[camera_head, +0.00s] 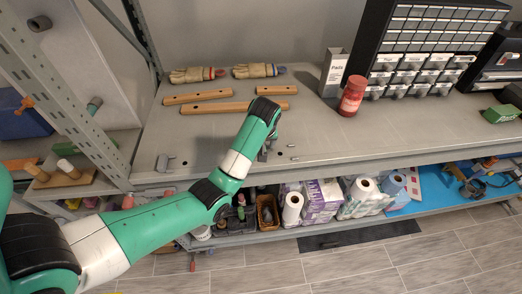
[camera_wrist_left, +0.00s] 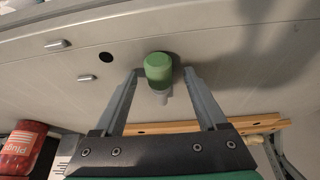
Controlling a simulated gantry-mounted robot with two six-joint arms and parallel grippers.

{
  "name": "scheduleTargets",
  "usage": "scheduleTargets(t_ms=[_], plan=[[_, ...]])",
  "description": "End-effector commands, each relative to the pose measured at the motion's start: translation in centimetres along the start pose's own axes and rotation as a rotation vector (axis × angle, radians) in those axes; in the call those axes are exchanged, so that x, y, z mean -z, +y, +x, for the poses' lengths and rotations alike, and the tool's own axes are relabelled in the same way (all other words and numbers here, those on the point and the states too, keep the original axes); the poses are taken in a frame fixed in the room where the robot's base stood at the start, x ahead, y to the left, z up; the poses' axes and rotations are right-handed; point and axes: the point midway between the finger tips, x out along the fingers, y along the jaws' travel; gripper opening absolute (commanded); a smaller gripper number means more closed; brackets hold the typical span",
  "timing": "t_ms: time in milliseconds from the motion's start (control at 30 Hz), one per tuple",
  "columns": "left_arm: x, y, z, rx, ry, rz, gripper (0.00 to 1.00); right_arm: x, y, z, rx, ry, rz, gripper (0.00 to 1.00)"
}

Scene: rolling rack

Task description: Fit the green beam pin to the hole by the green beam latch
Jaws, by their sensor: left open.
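A green-capped piece with a grey shank, seemingly the green beam pin (camera_wrist_left: 158,68), is between the open fingers of my left gripper (camera_wrist_left: 161,78) in the left wrist view. Clear space shows on both sides of it. In the head view my left gripper (camera_head: 267,152) is low over the grey shelf top near its front edge, and my arm hides the pin. A dark round hole (camera_wrist_left: 106,57) is in the grey surface beside the pin. A green-ended fitting (camera_head: 95,104) is on the left; I cannot tell whether it is the green beam latch. My right gripper is not in view.
Two small metal pegs (camera_wrist_left: 54,44) (camera_wrist_left: 86,77) flank the hole. Wooden bars (camera_head: 207,107) and gloves (camera_head: 196,75) lie behind my gripper. A red jar (camera_head: 352,96) and a drawer cabinet (camera_head: 430,50) stand to the right. The shelf's front middle is clear.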

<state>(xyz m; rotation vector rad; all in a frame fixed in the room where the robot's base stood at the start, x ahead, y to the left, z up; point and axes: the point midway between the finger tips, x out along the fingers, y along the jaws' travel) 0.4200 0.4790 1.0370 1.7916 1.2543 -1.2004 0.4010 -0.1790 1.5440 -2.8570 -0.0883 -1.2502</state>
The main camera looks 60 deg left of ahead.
Motion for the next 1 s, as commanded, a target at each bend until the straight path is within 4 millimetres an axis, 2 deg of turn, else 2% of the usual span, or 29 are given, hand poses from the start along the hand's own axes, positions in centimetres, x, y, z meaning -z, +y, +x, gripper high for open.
scheduleTargets(t_ms=[267,667,1000], plan=[[0.10,0.01,0.33,-0.001,0.001,0.000,0.73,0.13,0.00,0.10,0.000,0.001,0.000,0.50],[0.08,0.02,0.32,-0.002,0.001,0.000,0.01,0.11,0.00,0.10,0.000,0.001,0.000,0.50],[0.11,0.05,0.25,-0.002,0.002,0.000,0.00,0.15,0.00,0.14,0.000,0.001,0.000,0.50]])
